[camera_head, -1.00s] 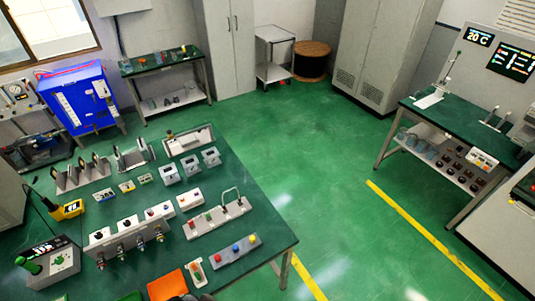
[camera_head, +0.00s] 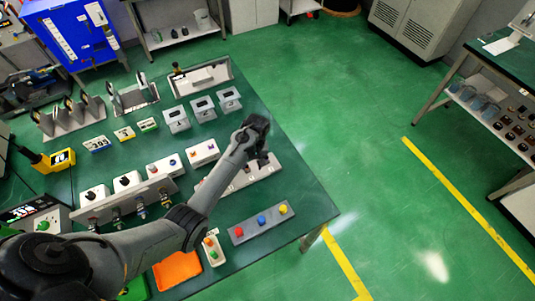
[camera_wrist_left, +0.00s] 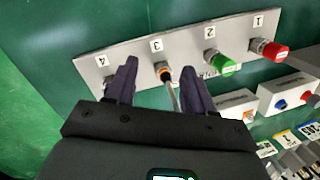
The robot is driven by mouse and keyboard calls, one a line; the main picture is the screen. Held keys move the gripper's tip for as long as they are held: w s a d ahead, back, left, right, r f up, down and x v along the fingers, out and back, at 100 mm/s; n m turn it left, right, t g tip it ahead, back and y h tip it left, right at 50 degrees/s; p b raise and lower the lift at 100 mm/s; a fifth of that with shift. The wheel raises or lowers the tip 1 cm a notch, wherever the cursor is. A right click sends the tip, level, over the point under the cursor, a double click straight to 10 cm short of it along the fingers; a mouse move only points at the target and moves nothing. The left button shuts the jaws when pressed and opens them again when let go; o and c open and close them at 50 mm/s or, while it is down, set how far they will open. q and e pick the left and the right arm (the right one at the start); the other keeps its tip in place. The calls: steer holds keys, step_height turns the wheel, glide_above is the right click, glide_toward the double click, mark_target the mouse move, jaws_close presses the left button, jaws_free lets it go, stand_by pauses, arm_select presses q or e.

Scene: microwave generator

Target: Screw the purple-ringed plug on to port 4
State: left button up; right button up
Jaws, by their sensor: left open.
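A grey port panel (camera_head: 268,173) lies on the green table, partly covered by my left arm. In the left wrist view the panel (camera_wrist_left: 184,47) has ports numbered 1 to 4. A red plug (camera_wrist_left: 272,50) is at port 1 and a green plug (camera_wrist_left: 222,64) at port 2. Port 4 (camera_wrist_left: 107,80) is mostly hidden by a finger. I cannot make out a purple ring. My left gripper (camera_wrist_left: 160,66) is open above the panel, the cable between its fingers. My right gripper is out of view.
A box with red, blue and yellow buttons (camera_head: 262,219) is near the table's front right. A panel with several metal connectors (camera_head: 125,205) stands left of my forearm. An orange tray (camera_head: 177,270) lies in front. Grey meter boxes (camera_head: 203,108) stand behind the port panel.

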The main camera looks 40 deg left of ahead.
arm_select(q)
steer(key=w+r+b, duration=0.1)
steer(key=w, duration=0.1)
steer(key=w+r+t, duration=0.1)
steer(key=w+r, duration=0.1)
steer(key=w, duration=0.1)
steer(key=w+r+t+b, duration=0.1)
steer(key=w+r, duration=0.1)
steer(key=w, duration=0.1)
steer(key=shift+d+r+b, duration=0.1)
steer(key=shift+d+b, duration=0.05)
steer(key=shift+b, duration=0.15)
steer(key=shift+w, duration=0.2)
step_height(320, 180, down, 10)
steer(key=shift+f+b, duration=0.1)
steer(key=shift+b, duration=0.65)
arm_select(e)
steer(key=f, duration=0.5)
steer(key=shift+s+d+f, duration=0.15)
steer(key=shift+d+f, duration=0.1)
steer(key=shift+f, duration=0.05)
arm_select(q)
jaws_close()
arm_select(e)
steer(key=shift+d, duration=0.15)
